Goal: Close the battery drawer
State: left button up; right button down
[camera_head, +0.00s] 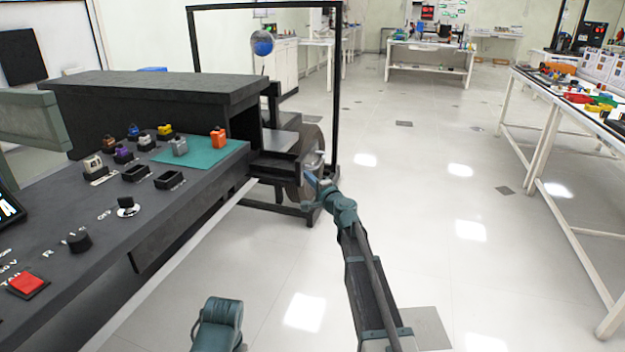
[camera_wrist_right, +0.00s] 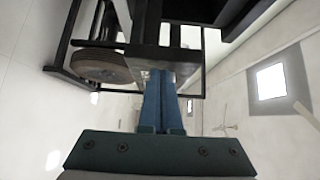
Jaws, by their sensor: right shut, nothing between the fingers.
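The battery drawer (camera_head: 273,164) appears to be the dark box standing out from the right end of the black chassis rig, low beside a wheel. My right gripper (camera_head: 311,180) is at the drawer's outer end. Its blue fingers are shut together with nothing between them. In the right wrist view the fingertips (camera_wrist_right: 165,76) point at a dark part with a greyish face (camera_wrist_right: 152,66); I cannot tell whether they touch it. My left gripper is not clearly seen; a teal part of my own body shows at the bottom.
A black frame (camera_head: 338,90) rises behind the drawer. A wheel (camera_wrist_right: 100,66) is left of my fingers in the right wrist view. The console (camera_head: 110,235) with knobs and small blocks fills the left. White tables (camera_head: 555,135) stand right; the floor between is clear.

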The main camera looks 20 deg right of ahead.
jog(key=shift+a, duration=0.1)
send_near(243, 167)
jog(key=w, duration=0.1)
jog(key=w+r, duration=0.1)
jog(key=w, duration=0.1)
jog(key=w+a+r, duration=0.1)
jog(key=w, duration=0.1)
jog(key=shift+w+a, duration=0.35)
jog(key=shift+a, duration=0.3)
